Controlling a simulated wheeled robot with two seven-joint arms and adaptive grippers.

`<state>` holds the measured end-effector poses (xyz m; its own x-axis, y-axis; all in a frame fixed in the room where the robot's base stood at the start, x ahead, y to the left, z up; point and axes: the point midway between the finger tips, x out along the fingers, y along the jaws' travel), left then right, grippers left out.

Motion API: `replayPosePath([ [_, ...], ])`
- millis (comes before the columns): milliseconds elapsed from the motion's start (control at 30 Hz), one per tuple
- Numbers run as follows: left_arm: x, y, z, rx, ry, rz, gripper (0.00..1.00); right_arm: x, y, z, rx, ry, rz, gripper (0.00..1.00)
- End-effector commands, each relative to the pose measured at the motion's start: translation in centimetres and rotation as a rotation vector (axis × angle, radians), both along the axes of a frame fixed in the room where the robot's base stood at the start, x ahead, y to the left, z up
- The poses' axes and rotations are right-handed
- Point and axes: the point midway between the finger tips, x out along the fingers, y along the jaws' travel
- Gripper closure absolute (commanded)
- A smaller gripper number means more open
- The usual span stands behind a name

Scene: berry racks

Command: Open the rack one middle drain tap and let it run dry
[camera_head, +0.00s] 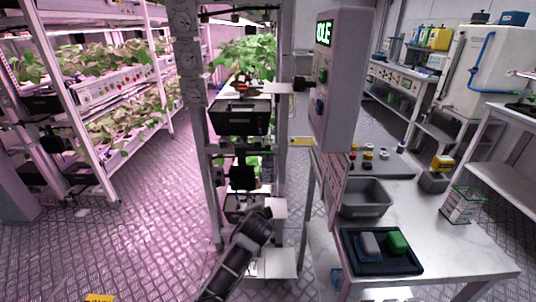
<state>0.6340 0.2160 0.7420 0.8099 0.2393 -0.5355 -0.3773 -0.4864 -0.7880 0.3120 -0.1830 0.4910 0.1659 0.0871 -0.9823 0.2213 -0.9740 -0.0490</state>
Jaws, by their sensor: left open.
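A narrow rack (199,150) stands upright at the centre, with round gauges on its left post. It holds a black bin (240,117) below green plants and a lower dark tray (236,207). My left arm comes up from the bottom centre. Its gripper (266,213) is by the lower tray, in front of the rack; its fingers are small and dark, and I cannot tell whether they touch anything. I cannot make out a drain tap at the middle level; the fittings there are too small. My right gripper is out of view.
A grey post-mounted box (338,80) with a green lit display stands right of the rack. A white bench (455,262) at the right carries a grey bin (365,212) and a black tray (350,262). A long plant rack (97,150) stands left; the floor (150,225) between is clear.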

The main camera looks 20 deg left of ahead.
Motion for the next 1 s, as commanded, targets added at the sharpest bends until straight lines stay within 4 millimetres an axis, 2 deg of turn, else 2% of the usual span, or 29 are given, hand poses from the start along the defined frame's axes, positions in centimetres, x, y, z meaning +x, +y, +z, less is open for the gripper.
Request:
replayPosePath([
  [100, 1.8, 0.4, 1.9, 0.166, -0.031, -0.061, 0.29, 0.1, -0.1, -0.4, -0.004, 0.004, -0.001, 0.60],
  [400, 4.8, 0.9, 5.3, 0.595, -0.053, -0.200, 0.29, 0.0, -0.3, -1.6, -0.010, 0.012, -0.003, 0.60],
  [600, 6.1, 0.9, 7.0, 0.873, -0.039, -0.282, 0.29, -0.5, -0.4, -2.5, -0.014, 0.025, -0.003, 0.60],
  [1000, 7.7, 0.2, 9.0, 1.400, 0.038, -0.428, 0.29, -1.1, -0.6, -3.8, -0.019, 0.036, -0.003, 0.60],
])
